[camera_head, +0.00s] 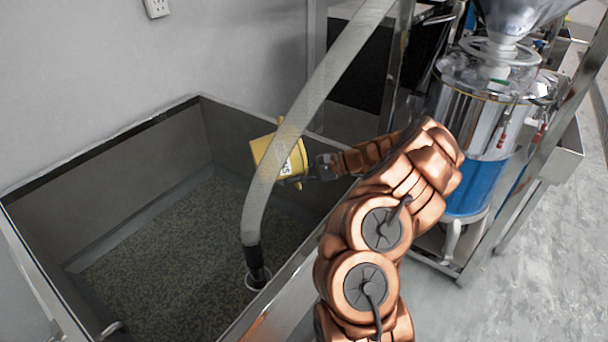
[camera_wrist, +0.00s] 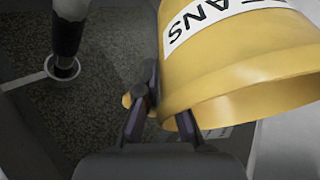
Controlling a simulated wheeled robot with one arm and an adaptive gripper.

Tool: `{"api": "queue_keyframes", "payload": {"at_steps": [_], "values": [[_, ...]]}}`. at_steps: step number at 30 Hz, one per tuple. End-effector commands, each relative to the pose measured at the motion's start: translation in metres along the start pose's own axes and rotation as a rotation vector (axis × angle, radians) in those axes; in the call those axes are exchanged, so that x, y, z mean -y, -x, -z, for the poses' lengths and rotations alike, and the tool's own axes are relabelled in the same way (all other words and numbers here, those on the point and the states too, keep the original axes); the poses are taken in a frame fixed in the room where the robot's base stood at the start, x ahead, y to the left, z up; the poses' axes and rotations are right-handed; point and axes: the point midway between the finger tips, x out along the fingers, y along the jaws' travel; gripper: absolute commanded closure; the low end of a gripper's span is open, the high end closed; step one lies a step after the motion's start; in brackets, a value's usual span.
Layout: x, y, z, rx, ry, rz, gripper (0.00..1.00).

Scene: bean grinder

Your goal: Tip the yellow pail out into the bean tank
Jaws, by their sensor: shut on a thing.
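The yellow pail (camera_head: 297,158) is held tilted over the right side of the bean tank (camera_head: 95,150). A white label with dark letters shows on its side, and the pail fills the upper right of the wrist view (camera_wrist: 250,60). My gripper (camera_head: 306,178) is right of the pail in the head view. In the wrist view its fingers (camera_wrist: 155,108) are closed at the pail's side, around a small yellow part that looks like a handle. The pail's contents are hidden. The tank floor is covered with small speckled beans (camera_head: 165,265).
A translucent hose (camera_head: 325,85) passes in front of the pail and ends in a dark pipe (camera_head: 256,265) in the tank. A steel grinder with a blue band (camera_head: 475,185) stands to the right. Grey floor (camera_head: 540,260) is clear at lower right.

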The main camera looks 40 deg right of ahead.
Motion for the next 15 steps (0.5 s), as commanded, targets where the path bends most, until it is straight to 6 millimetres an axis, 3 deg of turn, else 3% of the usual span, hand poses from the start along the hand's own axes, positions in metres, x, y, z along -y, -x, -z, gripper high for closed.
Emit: {"api": "queue_keyframes", "payload": {"at_steps": [15], "values": [[-0.005, -0.019, -0.005, -0.178, 0.073, -0.124, 1.0]]}}
